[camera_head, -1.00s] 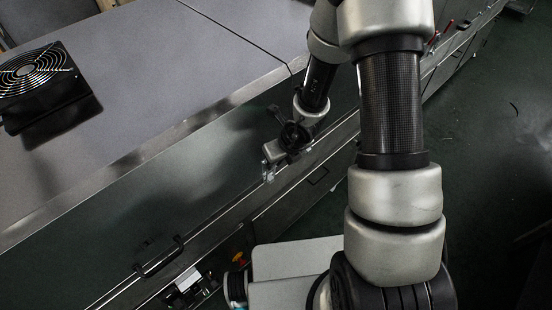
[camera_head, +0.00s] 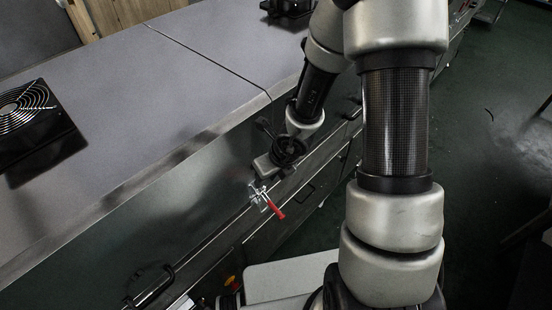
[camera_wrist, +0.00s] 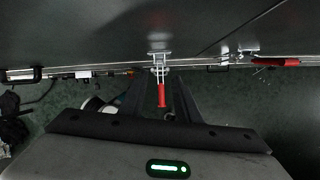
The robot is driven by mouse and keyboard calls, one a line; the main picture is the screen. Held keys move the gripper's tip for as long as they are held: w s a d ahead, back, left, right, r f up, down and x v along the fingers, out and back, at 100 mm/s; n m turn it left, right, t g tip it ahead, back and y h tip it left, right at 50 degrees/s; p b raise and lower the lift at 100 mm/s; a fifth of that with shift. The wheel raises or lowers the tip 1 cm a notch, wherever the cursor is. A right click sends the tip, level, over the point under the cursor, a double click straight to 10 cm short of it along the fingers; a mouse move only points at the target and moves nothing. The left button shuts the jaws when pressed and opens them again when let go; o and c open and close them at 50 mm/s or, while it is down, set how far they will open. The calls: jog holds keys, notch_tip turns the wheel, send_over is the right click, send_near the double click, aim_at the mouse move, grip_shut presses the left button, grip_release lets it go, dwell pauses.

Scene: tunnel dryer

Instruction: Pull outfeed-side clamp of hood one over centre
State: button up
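A toggle clamp with a red handle (camera_head: 276,210) sits low on the hood's front panel, left of the seam. In the head view its handle points down and outward. In the wrist view the red handle (camera_wrist: 161,95) hangs below the metal linkage and bracket (camera_wrist: 160,58). My gripper (camera_wrist: 158,80) is open, with one dark finger on each side of the handle and gaps showing. I cannot tell whether either finger touches it. In the head view my gripper body is just above the clamp, and its fingers are hard to make out.
A second red-handled clamp (camera_wrist: 275,62) lies right of the seam in the wrist view. A black grab handle (camera_head: 150,285) is on the panel at lower left. A fan (camera_head: 30,115) stands on the hood top. Green floor lies open at right.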

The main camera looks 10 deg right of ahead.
jog(key=v, duration=1.1)
dwell(0.3)
jog(key=shift+d, duration=0.1)
dwell(0.3)
